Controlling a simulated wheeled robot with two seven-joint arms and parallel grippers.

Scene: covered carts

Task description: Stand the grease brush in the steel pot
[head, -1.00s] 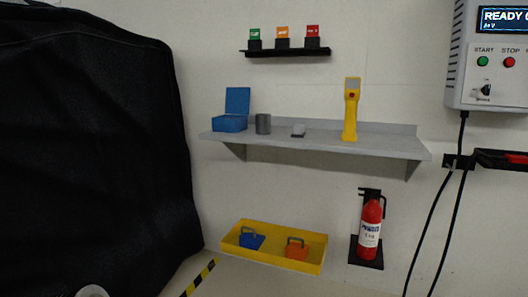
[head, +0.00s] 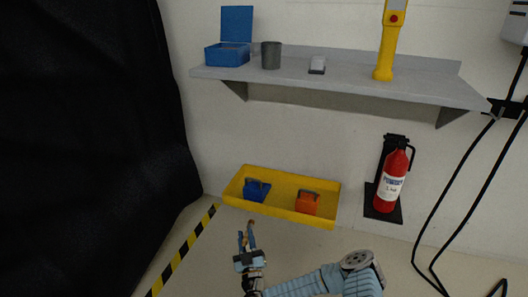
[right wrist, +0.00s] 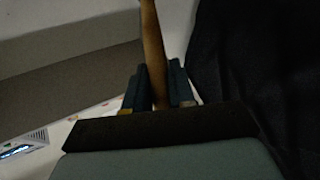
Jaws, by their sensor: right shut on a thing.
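The steel pot (head: 271,56), a plain dark grey cylinder, stands upright on the wall shelf, beside a blue box. My right gripper (head: 247,240) is low in the head view, in front of the yellow tray and well below the pot. It is shut on the grease brush, whose light brown wooden handle (right wrist: 152,45) runs up between the two dark fingers in the right wrist view. In the head view only a small brown part of the brush (head: 252,226) shows at the fingers; its bristles cannot be made out. My left gripper is not in view.
The grey shelf (head: 345,83) also bears the open blue box (head: 227,56), a small grey-white item (head: 317,65) and a yellow handheld device (head: 387,45). A yellow tray (head: 275,206) with blue and orange items lies below. A fire extinguisher (head: 391,182) hangs at right; a black cover (head: 85,140) fills the left.

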